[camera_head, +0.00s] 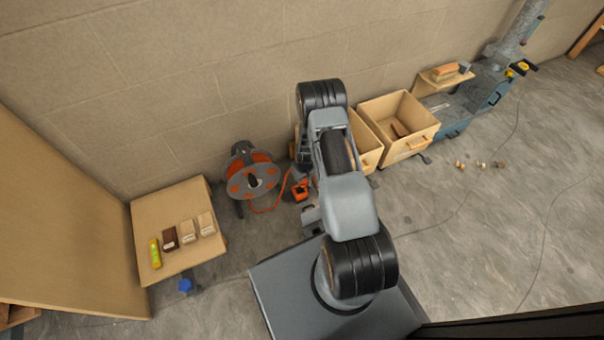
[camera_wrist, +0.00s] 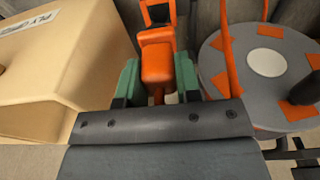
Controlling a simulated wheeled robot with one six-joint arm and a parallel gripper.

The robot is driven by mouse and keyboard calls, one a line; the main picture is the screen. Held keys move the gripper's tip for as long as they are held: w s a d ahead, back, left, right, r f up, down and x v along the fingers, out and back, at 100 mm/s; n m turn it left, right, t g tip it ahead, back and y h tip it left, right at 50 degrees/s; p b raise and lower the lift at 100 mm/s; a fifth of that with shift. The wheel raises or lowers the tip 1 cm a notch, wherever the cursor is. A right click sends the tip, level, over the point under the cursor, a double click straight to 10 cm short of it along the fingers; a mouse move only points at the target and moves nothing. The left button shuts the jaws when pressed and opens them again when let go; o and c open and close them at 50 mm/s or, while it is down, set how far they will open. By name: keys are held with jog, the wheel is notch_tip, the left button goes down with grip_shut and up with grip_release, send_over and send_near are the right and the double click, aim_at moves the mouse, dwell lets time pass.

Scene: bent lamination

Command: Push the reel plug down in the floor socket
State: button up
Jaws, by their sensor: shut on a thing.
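In the wrist view my gripper (camera_wrist: 157,80) has its green fingers shut on an orange block, which I take as the reel plug (camera_wrist: 157,63). An orange piece with a black square opening (camera_wrist: 158,13) lies just beyond it, likely the floor socket; I cannot tell whether plug and socket touch. In the head view an orange and black piece (camera_head: 300,190) shows on the floor beside my arm, which hides most of the gripper. The orange and grey cable reel (camera_head: 252,178) stands left of it, with an orange cable looping between them. The reel also shows in the wrist view (camera_wrist: 262,62).
A wooden bin (camera_head: 421,139) stands right of my arm, with another partly hidden behind the arm. A low table (camera_head: 182,262) with blocks stands left. The wall is close behind. The floor at right is mostly clear, with thin cables and small scraps (camera_head: 481,165).

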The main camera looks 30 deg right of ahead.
jog(key=shift+s+f+b, duration=0.1)
jog(key=shift+s+b, duration=0.3)
jog(key=shift+s, duration=0.3)
jog(key=shift+s+a+b, duration=0.15)
jog(key=shift+s+b, duration=1.1)
jog(key=shift+b, duration=0.4)
jog(key=shift+s+a+b, duration=0.15)
jog(key=shift+s+b, duration=1.1)
jog(key=shift+b, duration=0.35)
jog(key=shift+r, duration=0.25)
